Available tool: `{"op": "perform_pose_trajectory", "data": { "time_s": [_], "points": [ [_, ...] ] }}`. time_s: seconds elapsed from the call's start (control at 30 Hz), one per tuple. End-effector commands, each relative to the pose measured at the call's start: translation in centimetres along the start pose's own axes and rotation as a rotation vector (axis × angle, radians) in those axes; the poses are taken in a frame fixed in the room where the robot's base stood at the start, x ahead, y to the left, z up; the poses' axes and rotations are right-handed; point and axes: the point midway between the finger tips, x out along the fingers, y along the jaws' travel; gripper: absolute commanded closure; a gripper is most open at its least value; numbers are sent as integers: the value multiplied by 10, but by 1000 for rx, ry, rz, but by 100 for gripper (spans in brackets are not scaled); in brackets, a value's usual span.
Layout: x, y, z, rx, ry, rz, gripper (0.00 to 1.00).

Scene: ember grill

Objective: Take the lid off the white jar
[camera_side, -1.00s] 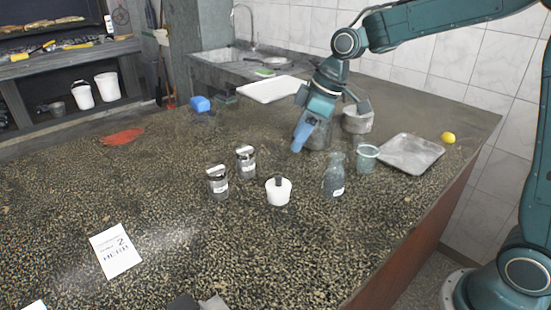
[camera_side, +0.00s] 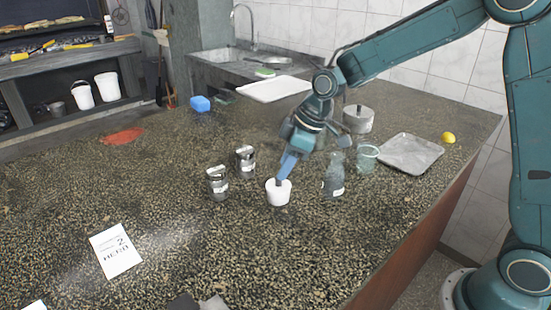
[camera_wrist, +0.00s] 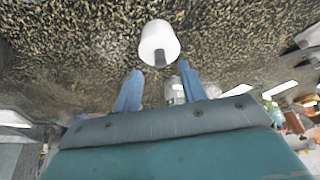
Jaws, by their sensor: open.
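The white jar (camera_side: 278,197) stands upright on the speckled counter, with its white lid on top. A dark knob (camera_wrist: 160,60) sticks up from the lid; in the side view it is partly hidden by my fingers. My gripper (camera_side: 284,174) is tilted down over the jar with its blue fingertips at about the knob's height. In the wrist view my gripper (camera_wrist: 159,80) has its two blue fingers apart, with the white jar (camera_wrist: 158,38) just beyond the tips and the knob roughly in line with the gap. I cannot tell whether the fingers touch the knob.
Two metal canisters (camera_side: 217,183) (camera_side: 245,161) stand left of the jar. A glass bottle (camera_side: 333,182) stands close on its right, with a greenish glass (camera_side: 367,160), a metal tray (camera_side: 412,153) and a lemon (camera_side: 448,137) beyond. A printed card (camera_side: 115,252) lies front left.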

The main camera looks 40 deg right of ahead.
Motion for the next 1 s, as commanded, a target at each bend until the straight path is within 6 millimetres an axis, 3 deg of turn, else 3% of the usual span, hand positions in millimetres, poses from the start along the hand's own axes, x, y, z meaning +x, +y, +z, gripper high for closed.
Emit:
{"op": "perform_pose_trajectory", "data": {
  "time_s": [0.3,0.87,1.0],
  "points": [
    [32,-1,1,-1,-2,1,58],
    [34,-1,1,-1,-1,1,58],
    [34,-1,1,-1,-1,1,86]
  ]
}}
